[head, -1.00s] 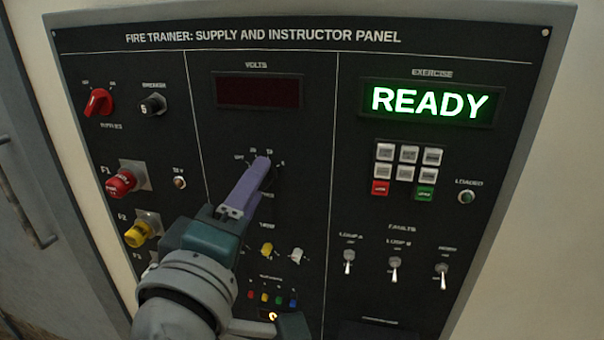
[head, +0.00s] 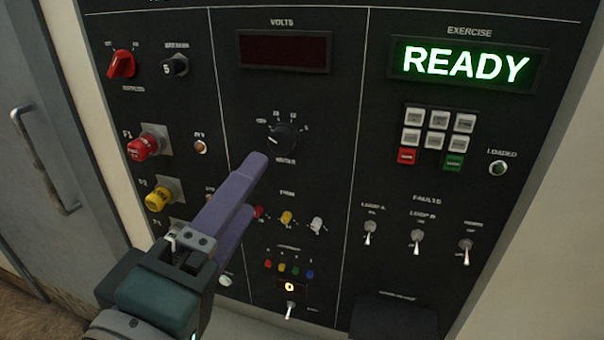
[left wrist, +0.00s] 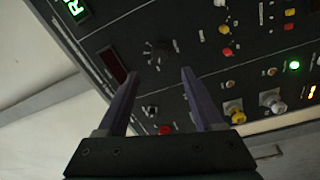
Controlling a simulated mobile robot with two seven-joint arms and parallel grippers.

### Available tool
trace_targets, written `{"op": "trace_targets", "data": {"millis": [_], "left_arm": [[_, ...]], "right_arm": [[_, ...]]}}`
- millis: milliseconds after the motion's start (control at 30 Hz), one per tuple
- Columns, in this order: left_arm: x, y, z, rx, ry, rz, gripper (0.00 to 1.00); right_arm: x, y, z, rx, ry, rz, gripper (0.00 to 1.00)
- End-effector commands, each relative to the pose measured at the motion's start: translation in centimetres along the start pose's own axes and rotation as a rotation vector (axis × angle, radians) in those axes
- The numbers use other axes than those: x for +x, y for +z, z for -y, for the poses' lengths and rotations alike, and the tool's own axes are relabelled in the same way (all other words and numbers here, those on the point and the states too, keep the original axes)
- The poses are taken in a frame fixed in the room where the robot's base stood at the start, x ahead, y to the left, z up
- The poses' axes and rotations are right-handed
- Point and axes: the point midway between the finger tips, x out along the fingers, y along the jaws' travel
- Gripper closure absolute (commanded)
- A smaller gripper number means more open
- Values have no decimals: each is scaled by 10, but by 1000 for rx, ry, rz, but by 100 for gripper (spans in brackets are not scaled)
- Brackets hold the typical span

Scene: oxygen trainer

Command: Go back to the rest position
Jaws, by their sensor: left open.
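My left gripper (head: 248,190) is in front of the middle of the black trainer panel (head: 370,150), with its purple fingers pointing up and to the right. In the left wrist view its two fingers (left wrist: 158,78) are spread apart with nothing between them. The black rotary volts knob (head: 283,138) is just beyond the fingertips, apart from them and fully in sight. It also shows in the left wrist view (left wrist: 157,53). The left gripper and wrist hide part of the lower left of the panel. My right gripper is not in view.
A green READY display (head: 465,65) is lit at the upper right. Red (head: 143,146) and yellow (head: 160,194) fuse holders stick out at the left. Toggle switches (head: 417,240) stand at the lower right. A grey door with a handle (head: 40,160) is at the far left.

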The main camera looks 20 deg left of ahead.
Motion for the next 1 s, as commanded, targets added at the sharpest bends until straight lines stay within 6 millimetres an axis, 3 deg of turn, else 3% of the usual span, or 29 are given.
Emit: {"op": "trace_targets", "data": {"millis": [200, 567, 767, 900, 1000], "left_arm": [[-15, 0, 0, 0, 0, 1, 32], [-14, 4, -1, 22, -3, 29, 32], [-22, 40, 6, 290, -61, 326, 32], [-52, 58, 36, 608, -181, 628, 32], [-80, 51, 62, 810, -296, 812, 32]], "right_arm": [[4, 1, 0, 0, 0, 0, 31], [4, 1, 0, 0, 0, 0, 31], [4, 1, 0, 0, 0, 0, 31], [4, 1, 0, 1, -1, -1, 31], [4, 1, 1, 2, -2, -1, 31]]}}
